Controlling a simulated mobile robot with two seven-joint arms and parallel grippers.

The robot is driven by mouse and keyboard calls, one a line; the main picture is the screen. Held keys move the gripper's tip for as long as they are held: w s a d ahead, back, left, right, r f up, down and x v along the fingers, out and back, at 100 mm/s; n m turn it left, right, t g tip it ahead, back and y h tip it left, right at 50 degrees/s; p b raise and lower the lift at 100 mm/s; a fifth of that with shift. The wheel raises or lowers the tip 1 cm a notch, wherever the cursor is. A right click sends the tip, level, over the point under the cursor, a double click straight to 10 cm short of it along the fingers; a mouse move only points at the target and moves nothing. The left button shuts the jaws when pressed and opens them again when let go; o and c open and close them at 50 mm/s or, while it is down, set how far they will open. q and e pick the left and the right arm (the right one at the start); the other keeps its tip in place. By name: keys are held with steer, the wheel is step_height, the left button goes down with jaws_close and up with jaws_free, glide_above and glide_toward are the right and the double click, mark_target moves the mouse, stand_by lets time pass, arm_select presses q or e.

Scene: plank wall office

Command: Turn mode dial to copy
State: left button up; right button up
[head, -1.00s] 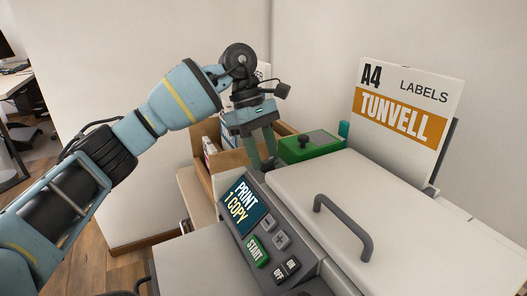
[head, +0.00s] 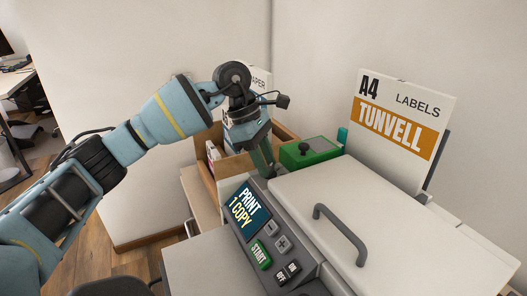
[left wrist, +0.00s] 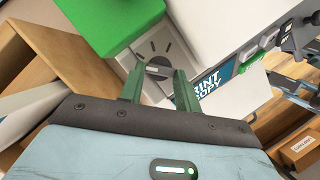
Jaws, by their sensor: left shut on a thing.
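The copier's mode dial (left wrist: 157,70) shows in the left wrist view as a grey knob on a light plate with dark marks around it. My left gripper (left wrist: 158,80) has its two green fingers on either side of the knob and is shut on it. In the head view the left gripper (head: 267,172) points down at the panel's far end and hides the dial. The panel's screen (head: 246,210) reads "PRINT 1 COPY". The mode labels are too small to read. My right gripper is not in view.
A wooden box (head: 206,178) is to the left. The copier lid with its grey handle (head: 340,232) lies to the right. START (head: 260,254), OFF and ON buttons sit nearer on the panel.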

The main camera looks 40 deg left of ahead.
arm_select(q)
steer(key=shift+s+r+n+t+p, duration=0.15)
steer(key=shift+n+t+p, duration=0.35)
steer(key=shift+n+p, duration=0.45)
steer(key=shift+d+n+y+p, duration=0.1)
steer(key=shift+n+y+p, duration=0.3)
steer(key=shift+n, duration=0.45)
steer(key=o, duration=0.9)
steer(key=shift+o, duration=0.4)
